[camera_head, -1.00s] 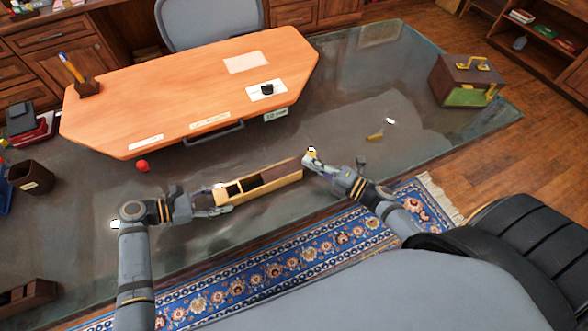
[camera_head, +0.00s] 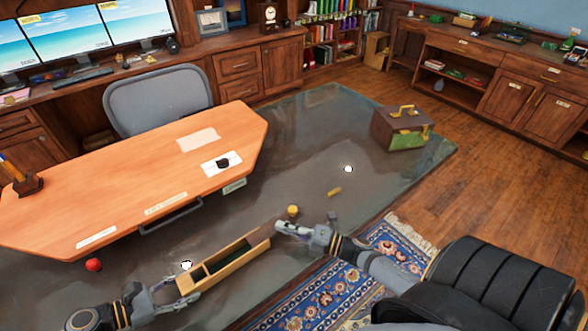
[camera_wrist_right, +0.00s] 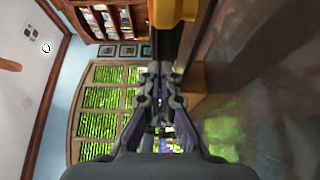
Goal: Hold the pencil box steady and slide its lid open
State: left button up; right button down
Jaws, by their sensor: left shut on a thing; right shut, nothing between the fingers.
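The pencil box (camera_head: 222,283) is a long light-wood box lying at a slant on the glass tabletop in the head view. Its dark inner compartments show at the left and middle. The brown lid (camera_head: 258,240) covers the right-hand part, so the box is partly open. My left gripper (camera_head: 188,298) is shut on the box's left end. My right gripper (camera_head: 279,228) is shut and empty, close beside the box's right end; I cannot tell whether it touches. In the right wrist view the fingers (camera_wrist_right: 160,80) are together, and the box is not clearly made out.
A small yellow object (camera_head: 292,211) stands just beyond my right gripper. A red ball (camera_head: 93,265) lies left of the box. A yellow block (camera_head: 334,192) and a brown case (camera_head: 400,128) are farther right. The orange desk section (camera_head: 130,185) lies behind the box.

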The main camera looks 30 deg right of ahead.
jog(key=v, duration=1)
jog(key=shift+d, duration=0.15)
pick_arm(q)
jog(key=o, duration=1.5)
jog(key=v, duration=1.2)
